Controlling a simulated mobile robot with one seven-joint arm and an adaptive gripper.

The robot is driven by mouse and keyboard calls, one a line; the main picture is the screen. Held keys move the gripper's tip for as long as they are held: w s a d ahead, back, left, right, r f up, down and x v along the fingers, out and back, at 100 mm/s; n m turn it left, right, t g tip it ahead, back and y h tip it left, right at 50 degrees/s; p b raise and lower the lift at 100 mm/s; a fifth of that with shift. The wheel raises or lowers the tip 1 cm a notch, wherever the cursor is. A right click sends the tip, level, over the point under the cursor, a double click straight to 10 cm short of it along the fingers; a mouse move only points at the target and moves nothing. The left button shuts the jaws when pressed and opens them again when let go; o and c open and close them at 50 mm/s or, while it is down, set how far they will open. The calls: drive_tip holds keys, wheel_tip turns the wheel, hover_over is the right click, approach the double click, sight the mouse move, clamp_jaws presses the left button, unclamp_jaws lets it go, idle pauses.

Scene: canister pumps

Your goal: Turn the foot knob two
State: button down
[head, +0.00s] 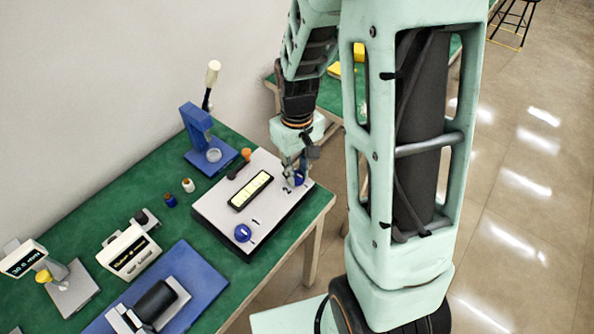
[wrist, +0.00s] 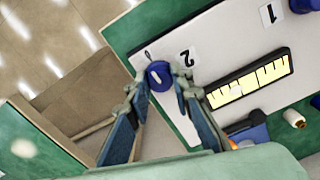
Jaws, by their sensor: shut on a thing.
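Foot knob two is the round blue knob (wrist: 158,75) beside the label 2 (wrist: 188,58) on the white plate (wrist: 215,40); a pale bar marks its face. In the head view this knob (head: 299,179) is partly hidden by my gripper. My gripper (head: 295,172) reaches down over the plate's right corner. In the wrist view its two fingertips (wrist: 161,78) are on either side of the knob, shut on it. A second blue knob (head: 243,232) sits beside the label 1, and it also shows at the wrist view's top edge (wrist: 302,5).
A black-framed panel with pale windows (head: 250,190) lies on the plate between the knobs. An orange-topped part (head: 246,154) and a blue stand with a lever (head: 197,125) are behind. Small bottles (head: 188,185) and a white display box (head: 128,252) are left on the green bench.

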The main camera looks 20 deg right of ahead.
sight(297, 174)
idle(0.4)
drive_tip(key=c, duration=1.7)
unclamp_jaws()
drive_tip(key=shift+r, duration=0.1)
wheel_tip(297, 174, up, 12)
drive_tip(key=shift+f, duration=0.1)
